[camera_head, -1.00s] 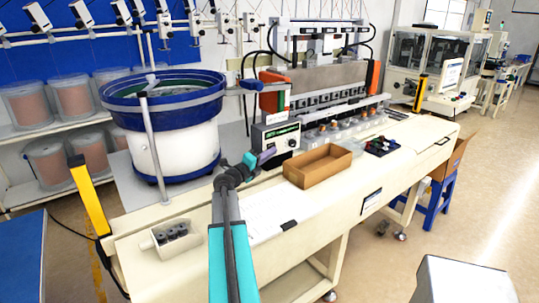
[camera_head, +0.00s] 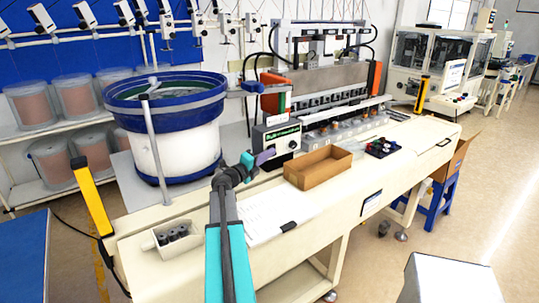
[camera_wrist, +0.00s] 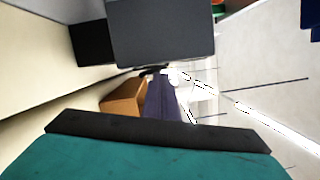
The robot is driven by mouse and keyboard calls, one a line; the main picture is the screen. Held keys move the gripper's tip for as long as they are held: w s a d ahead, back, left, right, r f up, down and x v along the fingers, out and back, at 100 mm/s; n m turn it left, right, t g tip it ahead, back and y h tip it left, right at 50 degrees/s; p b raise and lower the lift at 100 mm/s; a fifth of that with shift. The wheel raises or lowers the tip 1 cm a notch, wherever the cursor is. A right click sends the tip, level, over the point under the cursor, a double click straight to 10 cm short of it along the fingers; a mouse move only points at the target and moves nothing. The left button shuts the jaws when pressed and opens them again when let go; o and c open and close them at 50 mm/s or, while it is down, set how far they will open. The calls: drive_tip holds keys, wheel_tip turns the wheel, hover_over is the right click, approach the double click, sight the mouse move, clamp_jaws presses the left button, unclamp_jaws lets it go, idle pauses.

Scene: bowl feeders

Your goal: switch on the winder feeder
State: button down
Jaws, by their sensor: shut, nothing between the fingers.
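The blue-and-white bowl feeder (camera_head: 160,148) stands at the back left of the bench. Its control box (camera_head: 270,147) stands to its right, with a bright green display (camera_head: 282,135) and a round knob on the front. My gripper (camera_head: 266,156) is shut and empty at the lower front of this box. I cannot tell whether it touches the box, and it covers part of the lower front. In the wrist view, the purple finger (camera_wrist: 161,98) shows below a dark grey box (camera_wrist: 160,30).
A brown open tray (camera_head: 318,174) sits right of my gripper. A paper sheet (camera_head: 265,220) and a white bin (camera_head: 160,242) of dark parts lie in front. A yellow post (camera_head: 90,195) rises at the left edge. The winding machine (camera_head: 335,85) stands behind the box.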

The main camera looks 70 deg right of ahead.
drive_tip(key=v, duration=0.9)
drive_tip(key=shift+a+r, duration=0.2)
drive_tip(key=shift+r, duration=0.15)
drive_tip(key=shift+s, duration=0.1)
